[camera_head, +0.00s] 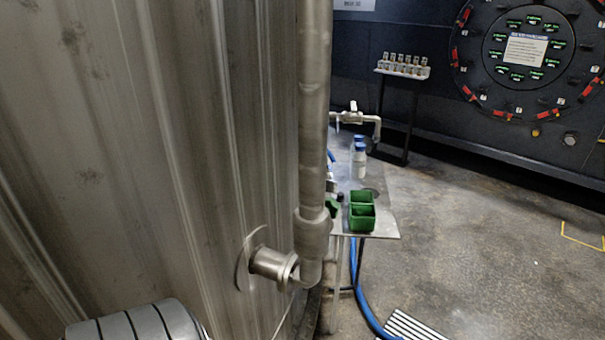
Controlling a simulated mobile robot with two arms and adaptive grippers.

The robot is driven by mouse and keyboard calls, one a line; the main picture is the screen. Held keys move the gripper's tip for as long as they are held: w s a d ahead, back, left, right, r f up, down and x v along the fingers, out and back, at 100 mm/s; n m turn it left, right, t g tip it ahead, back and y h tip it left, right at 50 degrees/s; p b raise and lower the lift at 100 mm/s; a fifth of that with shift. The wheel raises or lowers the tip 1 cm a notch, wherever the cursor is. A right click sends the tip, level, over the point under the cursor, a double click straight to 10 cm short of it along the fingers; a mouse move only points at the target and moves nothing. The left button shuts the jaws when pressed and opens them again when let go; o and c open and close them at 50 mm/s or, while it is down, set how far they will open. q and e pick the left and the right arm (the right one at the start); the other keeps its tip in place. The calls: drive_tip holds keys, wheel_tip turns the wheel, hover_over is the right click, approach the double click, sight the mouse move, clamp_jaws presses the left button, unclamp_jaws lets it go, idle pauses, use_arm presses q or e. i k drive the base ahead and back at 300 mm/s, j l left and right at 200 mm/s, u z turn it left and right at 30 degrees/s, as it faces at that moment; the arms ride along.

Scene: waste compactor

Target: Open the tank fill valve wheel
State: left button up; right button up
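A large corrugated metal tank (150,130) fills the left side of the head view. A vertical metal pipe (314,120) runs down its edge, has a thicker collar (313,232) low down, and bends into a short fitting (270,264) on the tank wall. I see no clear valve wheel on this pipe. A small tap (353,116) with a short handle and bent spout shows behind the pipe. Neither gripper can be seen. A grey ribbed rounded part at the bottom left may be my arm.
A small table (385,229) behind the pipe holds green bins (361,211) and white bottles (358,162). A blue hose (362,295) hangs below it. A stand with small items (402,67) and a dark wall with a round panel (526,52) are behind. Floor at right is clear.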

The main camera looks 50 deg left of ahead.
sight(331, 207)
drive_tip(key=u, duration=0.4)
drive_tip(key=i+u, duration=0.1)
drive_tip(key=u, duration=0.75)
drive_tip(key=l+u, duration=0.1)
drive_tip(key=u, duration=0.3)
drive_tip(key=i+l+u, duration=0.1)
drive_tip(key=u, duration=0.3)
drive_tip(key=i+l+u, duration=0.15)
drive_tip(key=l+u, duration=0.75)
drive_tip(key=l, duration=0.2)
drive_tip(key=l+u, duration=0.45)
drive_tip(key=l, duration=0.15)
drive_tip(key=k+l+u, duration=0.2)
drive_tip(key=l+u, duration=0.3)
drive_tip(key=l, duration=0.1)
